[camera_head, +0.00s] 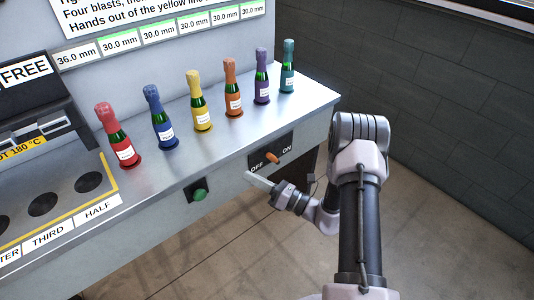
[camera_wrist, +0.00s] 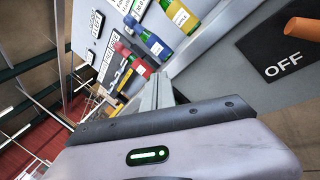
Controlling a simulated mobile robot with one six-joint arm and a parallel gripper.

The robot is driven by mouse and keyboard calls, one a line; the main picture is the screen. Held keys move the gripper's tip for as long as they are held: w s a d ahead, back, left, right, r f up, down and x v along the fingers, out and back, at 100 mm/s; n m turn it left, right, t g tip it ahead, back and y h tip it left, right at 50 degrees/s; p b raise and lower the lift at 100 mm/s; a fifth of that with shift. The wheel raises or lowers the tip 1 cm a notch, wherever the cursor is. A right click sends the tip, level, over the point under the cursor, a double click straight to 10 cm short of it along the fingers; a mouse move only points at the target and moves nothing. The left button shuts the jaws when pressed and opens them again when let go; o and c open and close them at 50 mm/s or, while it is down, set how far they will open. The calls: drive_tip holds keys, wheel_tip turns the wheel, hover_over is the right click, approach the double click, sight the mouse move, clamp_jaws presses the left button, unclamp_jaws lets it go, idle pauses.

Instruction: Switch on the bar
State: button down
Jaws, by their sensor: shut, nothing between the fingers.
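The OFF/ON switch is a dark plate (camera_head: 258,161) with an orange lever (camera_head: 272,157) on the bench's front face. OFF is printed at its left and ON at its right. I cannot tell which setting the lever marks. The lever (camera_wrist: 303,28) and the OFF label also show at the right of the wrist view; ON is out of that frame. My gripper (camera_head: 249,177) is shut and empty, just below and left of the plate, apart from the lever. Its fingers (camera_wrist: 158,92) point toward the bench front in the wrist view.
A green button (camera_head: 199,195) on a dark plate sits left of the switch. Several foil-topped bottles (camera_head: 201,116) stand on the bench top above. A machine marked 180 °C (camera_head: 30,105) and a holed plate (camera_head: 65,190) are at the left. Floor in front is clear.

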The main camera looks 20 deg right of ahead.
drive_tip(key=s+d+f+m+t+h+p, duration=0.1)
drive_tip(key=d+f+m+t+h, duration=0.3)
drive_tip(key=d+f+m+h, duration=0.6)
wheel_tip(320, 180, down, 3)
drive_tip(key=shift+s+d+f+m+h, duration=0.2)
drive_tip(key=shift+s+d+m+h, duration=0.15)
drive_tip(key=shift+s, duration=0.55)
drive_tip(key=b, duration=0.3)
approach(271, 157)
drive_tip(key=w+a+f, duration=0.3)
drive_tip(key=w+f, duration=0.1)
drive_tip(key=w, duration=0.1)
drive_tip(key=w+d+r, duration=0.1)
drive_tip(key=w+r+b, duration=0.1)
drive_tip(key=shift+d, duration=0.25)
